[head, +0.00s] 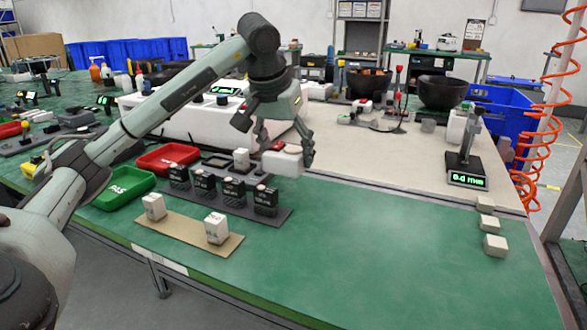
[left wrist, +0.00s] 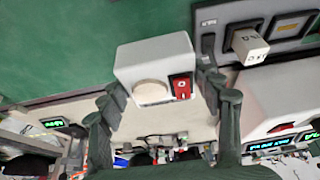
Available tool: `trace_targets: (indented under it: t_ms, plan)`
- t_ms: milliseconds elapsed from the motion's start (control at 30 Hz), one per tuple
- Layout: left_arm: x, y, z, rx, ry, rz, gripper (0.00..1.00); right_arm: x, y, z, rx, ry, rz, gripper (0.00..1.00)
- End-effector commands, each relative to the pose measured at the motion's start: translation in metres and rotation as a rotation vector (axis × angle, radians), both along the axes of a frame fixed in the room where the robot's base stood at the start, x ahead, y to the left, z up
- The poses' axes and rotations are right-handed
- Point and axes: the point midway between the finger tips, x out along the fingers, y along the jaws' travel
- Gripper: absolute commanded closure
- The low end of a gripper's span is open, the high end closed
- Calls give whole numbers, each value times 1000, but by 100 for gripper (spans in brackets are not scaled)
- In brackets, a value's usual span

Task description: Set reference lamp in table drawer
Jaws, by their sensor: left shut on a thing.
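A white box-shaped lamp (head: 283,163) with a round cream dome on it is held by my left gripper (head: 285,147) above the work table. In the left wrist view the lamp (left wrist: 157,64) sits between the two fingers of the gripper (left wrist: 163,95), and a red switch shows beside its dome. The lamp looks raised off the green table top (head: 370,235). I cannot make out an open drawer; a pale panel (head: 167,265) shows under the front table edge, but I cannot tell what it is. My right gripper is not in view.
A dark rack (head: 282,216) with several black modules stands below left of the lamp. A tan board (head: 190,236) with two white blocks lies in front. Green (head: 124,199) and red (head: 168,152) trays are left. The front right table top is mostly clear.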

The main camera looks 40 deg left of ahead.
Motion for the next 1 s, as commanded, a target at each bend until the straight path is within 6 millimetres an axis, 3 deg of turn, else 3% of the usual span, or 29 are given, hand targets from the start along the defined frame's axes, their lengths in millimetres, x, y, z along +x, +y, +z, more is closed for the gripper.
trace_targets:
  t_ms: [133,467,633,900,933,1000]
  plan:
    - [15,-6,-9,-1,-1,1,70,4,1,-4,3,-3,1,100]
    - [16,-6,-48,1,0,0,70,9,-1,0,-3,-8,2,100]
    - [16,-6,-50,0,-3,1,70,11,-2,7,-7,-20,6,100]
    - [16,-6,-53,1,-2,1,70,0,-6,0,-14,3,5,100]
    - [16,-6,-54,1,-1,0,35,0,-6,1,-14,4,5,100]
    - [16,-6,-53,0,-1,0,26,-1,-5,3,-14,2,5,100]
